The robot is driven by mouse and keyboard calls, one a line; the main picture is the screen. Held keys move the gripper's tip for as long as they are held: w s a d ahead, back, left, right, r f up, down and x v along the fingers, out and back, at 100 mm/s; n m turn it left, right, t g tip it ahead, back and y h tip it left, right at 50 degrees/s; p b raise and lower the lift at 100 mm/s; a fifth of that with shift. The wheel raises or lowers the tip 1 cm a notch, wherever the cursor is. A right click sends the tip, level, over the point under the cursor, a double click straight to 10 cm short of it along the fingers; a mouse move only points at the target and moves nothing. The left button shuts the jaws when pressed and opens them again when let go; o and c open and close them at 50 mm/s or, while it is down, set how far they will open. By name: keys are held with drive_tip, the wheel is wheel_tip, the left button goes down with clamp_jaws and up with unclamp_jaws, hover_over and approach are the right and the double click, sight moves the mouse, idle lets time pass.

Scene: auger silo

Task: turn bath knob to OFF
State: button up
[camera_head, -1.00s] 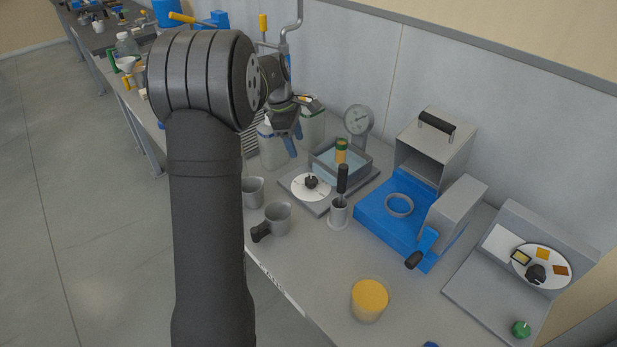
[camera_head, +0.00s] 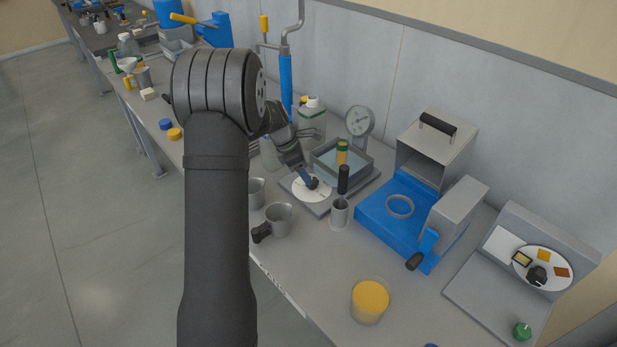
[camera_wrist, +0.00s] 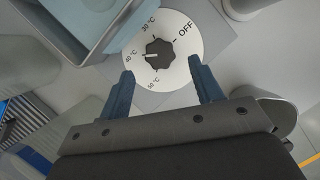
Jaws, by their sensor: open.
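The bath knob (camera_wrist: 158,54) is black and lobed, at the centre of a white dial (camera_wrist: 185,72) marked 30, 40 and 50 °C and OFF. Its white pointer mark faces the 40 °C label. OFF is at the upper right of the dial in the wrist view. My gripper (camera_wrist: 161,69) is open, with one blue finger on each side below the knob in that view; I see no contact with the knob. In the head view my gripper (camera_head: 308,183) is over the dial (camera_head: 318,195) and partly hides the knob. The water bath (camera_head: 325,168) stands just behind the dial.
A metal cup (camera_head: 339,214) with a black-handled tool stands right of the dial. Two grey mugs, one of them here (camera_head: 279,219), stand in front. A gauge (camera_head: 359,121) and a white-capped bottle (camera_head: 312,118) are behind. A blue press (camera_head: 385,218) is to the right.

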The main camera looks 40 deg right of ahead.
drive_tip(key=shift+x, duration=1.9)
drive_tip(key=c, duration=1)
